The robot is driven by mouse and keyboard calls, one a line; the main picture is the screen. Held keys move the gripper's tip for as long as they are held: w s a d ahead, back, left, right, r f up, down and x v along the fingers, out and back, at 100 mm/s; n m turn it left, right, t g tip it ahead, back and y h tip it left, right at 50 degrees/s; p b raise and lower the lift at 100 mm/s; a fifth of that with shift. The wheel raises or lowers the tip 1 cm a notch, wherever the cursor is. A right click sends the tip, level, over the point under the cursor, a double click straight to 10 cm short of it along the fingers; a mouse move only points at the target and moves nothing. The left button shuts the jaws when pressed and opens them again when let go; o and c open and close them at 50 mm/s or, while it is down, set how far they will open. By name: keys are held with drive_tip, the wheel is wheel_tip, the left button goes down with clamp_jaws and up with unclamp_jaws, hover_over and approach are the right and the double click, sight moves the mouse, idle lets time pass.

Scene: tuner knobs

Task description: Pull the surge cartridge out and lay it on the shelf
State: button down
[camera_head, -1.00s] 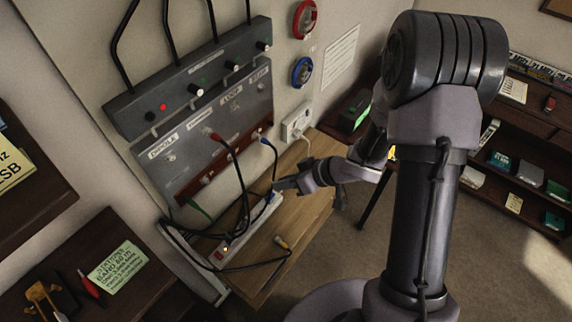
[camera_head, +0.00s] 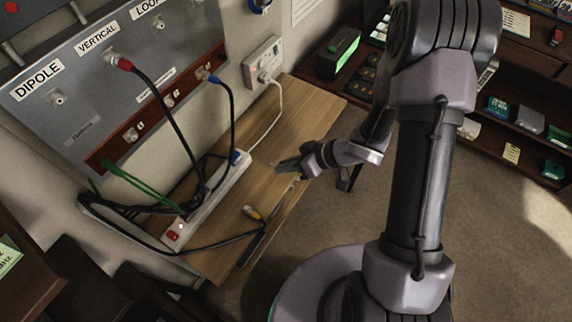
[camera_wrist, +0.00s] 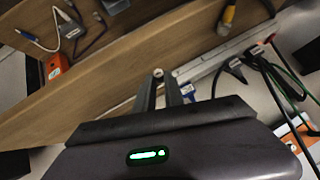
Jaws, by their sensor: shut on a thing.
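My gripper (camera_head: 284,166) is over the right part of the wooden shelf (camera_head: 312,100), to the right of a white power strip (camera_head: 215,197). A blue piece (camera_head: 240,157) is at the strip's upper end, apart from my gripper; I cannot tell whether it is a plug or a cartridge. In the wrist view my gripper's fingers (camera_wrist: 166,84) are close together, with a small pale round end (camera_wrist: 178,74) at their tips. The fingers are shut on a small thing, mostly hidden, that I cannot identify. No clearly recognisable surge cartridge shows.
Black, green and white cables run between the panel (camera_head: 85,70), the wall outlet (camera_head: 262,62) and the strip. A yellow-tipped plug (camera_head: 251,212) lies on the shelf's front part. Bare wood lies at the shelf's far right end.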

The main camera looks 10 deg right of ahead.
drive_tip(key=shift+f+b, duration=0.6)
drive_tip(key=shift+f, duration=0.35)
drive_tip(key=shift+f, duration=0.45)
